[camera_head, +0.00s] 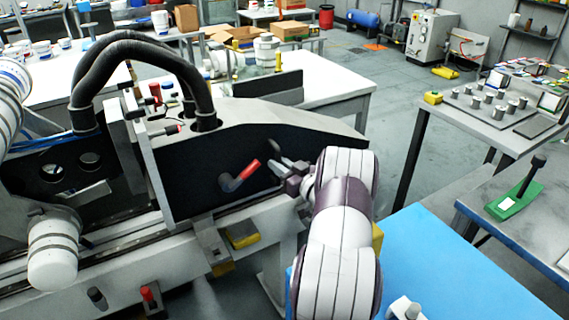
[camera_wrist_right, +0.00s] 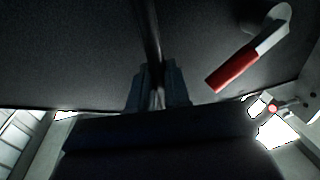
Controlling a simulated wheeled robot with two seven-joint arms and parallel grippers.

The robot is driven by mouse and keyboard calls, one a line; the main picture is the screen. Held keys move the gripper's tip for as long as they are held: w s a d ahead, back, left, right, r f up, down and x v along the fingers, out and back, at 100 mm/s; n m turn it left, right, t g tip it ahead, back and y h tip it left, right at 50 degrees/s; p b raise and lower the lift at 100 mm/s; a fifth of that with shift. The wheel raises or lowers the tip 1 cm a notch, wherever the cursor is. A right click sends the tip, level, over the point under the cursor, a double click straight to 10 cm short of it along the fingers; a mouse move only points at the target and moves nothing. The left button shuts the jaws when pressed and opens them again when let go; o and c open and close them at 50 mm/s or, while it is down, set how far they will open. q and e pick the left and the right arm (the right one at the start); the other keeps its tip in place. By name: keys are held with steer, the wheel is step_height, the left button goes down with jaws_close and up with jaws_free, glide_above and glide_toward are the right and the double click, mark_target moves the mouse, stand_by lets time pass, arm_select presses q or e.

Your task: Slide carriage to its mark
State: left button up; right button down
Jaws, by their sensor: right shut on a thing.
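The carriage (camera_head: 195,165) is a large dark panel with a grey frame and sits on a pale rail bed (camera_head: 110,285) at left centre. A lever with a red grip (camera_head: 240,176) is on its face; the lever also shows in the right wrist view (camera_wrist_right: 232,68). My right gripper (camera_head: 280,166) is at the right part of the panel. In the right wrist view its fingers (camera_wrist_right: 158,88) are shut on a slim dark bar (camera_wrist_right: 151,35) that runs up the dark face. The mark cannot be made out. My left gripper does not show.
Thick black hoses (camera_head: 140,45) arch over the carriage. Yellow blocks (camera_head: 242,234) sit by the rail bed's front. A blue-topped table (camera_head: 450,265) stands at the lower right, below my right arm. A bench with metal cylinders (camera_head: 495,115) is at right. Grey floor (camera_head: 400,85) is open behind.

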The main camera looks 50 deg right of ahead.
mark_target(277, 150)
steer(key=shift+w+r, duration=0.15)
steer(key=shift+r, duration=0.15)
steer(key=c, duration=1.2)
jaws_free()
steer(key=shift+w+d+f, duration=0.1)
steer(key=shift+w, duration=0.1)
steer(key=shift+o, duration=0.2)
steer(key=shift+w+d+f, duration=0.2)
steer(key=shift+w+f, duration=0.15)
steer(key=shift+w, duration=0.05)
steer(key=shift+s+r, duration=0.25)
steer(key=shift+s, duration=0.05)
steer(key=shift+r, duration=0.4)
steer(key=r, duration=0.3)
steer(key=shift+w, duration=0.4)
steer(key=s+d+r, duration=0.2)
steer(key=s+r, duration=0.4)
steer(key=s, duration=0.5)
steer(key=shift+s+r, duration=0.35)
steer(key=shift+s, duration=0.05)
steer(key=shift+d, duration=0.1)
